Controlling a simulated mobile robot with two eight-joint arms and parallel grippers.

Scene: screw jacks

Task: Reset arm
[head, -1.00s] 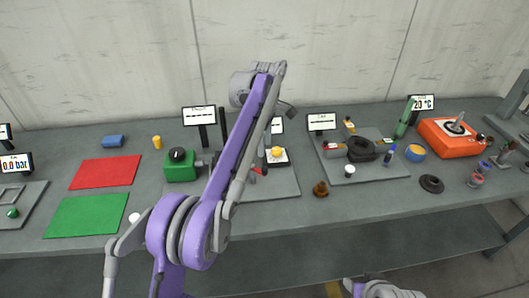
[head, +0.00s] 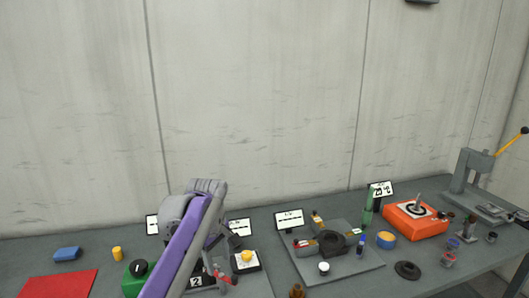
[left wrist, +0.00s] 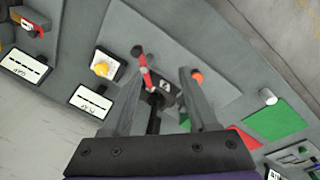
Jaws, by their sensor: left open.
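My left arm comes in from the bottom left of the head view, and its purple link hides part of the bench. Its gripper is largely hidden behind that link there. In the left wrist view my left gripper (left wrist: 160,68) is open, with two grey fingers apart and pointing at the bench. A small device with a red handle (left wrist: 145,75) shows between and beyond the fingers; I cannot tell how far apart they are. It also shows in the head view (head: 224,278). My right gripper is not in view.
A box with a yellow button (head: 246,257) stands beside the red-handled device. A green block (head: 135,278) and a red mat (head: 58,285) lie left. An orange box (head: 415,220) and a lever press (head: 470,180) stand right. The wall is behind.

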